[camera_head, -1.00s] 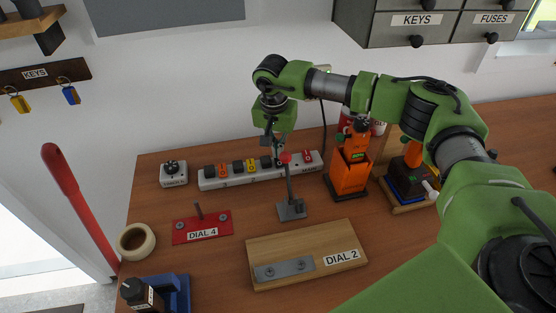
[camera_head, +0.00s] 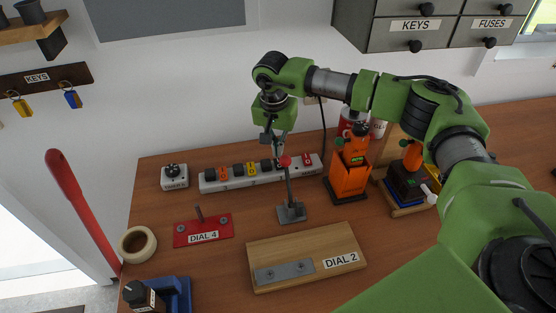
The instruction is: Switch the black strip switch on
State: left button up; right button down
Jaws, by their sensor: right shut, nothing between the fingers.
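A white power strip (camera_head: 235,183) lies along the back of the bench, with a row of red, yellow and black parts on its top. A black switch (camera_head: 267,165) sits near the strip's middle, just left of my right gripper (camera_head: 278,157). My right gripper points down over the strip and is shut and empty. My left gripper does not show.
An orange device (camera_head: 348,172) is to the right. A red DIAL 4 plate (camera_head: 187,234) and a wooden DIAL 2 board (camera_head: 325,245) lie in front. A white dial box (camera_head: 174,177) is left.

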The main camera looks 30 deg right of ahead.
jog(key=shift+r+p, duration=1.05)
jog(key=shift+r, duration=1.2)
